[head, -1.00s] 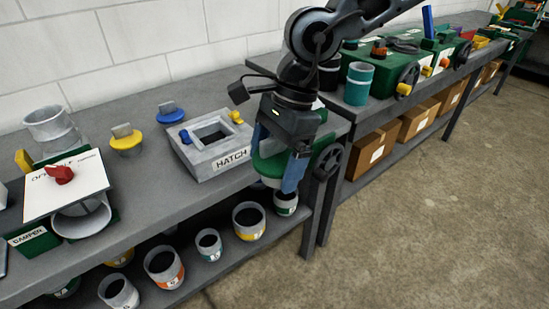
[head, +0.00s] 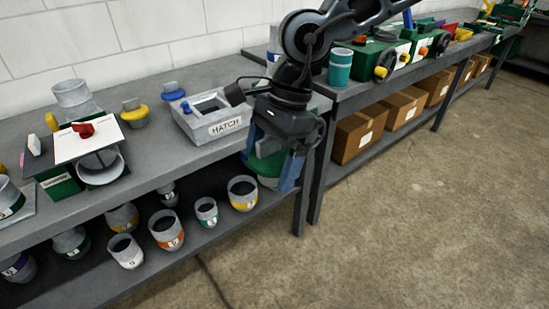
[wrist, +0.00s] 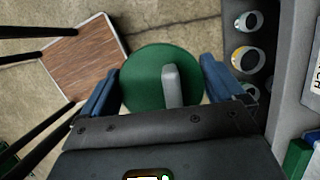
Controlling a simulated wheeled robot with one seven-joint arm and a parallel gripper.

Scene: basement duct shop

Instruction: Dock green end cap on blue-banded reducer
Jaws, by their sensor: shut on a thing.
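My gripper (head: 272,160) is shut on the green end cap (head: 266,168), a round green disc with a grey grip tab. I hold it in front of the bench edge, below the HATCH box. In the wrist view the cap (wrist: 145,80) lies between the two blue fingers, over the floor. No blue-banded reducer can be made out clearly.
The lower shelf holds several reducers, including orange- (head: 165,230), teal- (head: 206,212) and yellow-banded (head: 243,193) ones. The HATCH box (head: 213,122) and damper unit (head: 90,150) stand on the bench. A wood-topped stool (wrist: 85,55) shows in the wrist view. Floor at right is clear.

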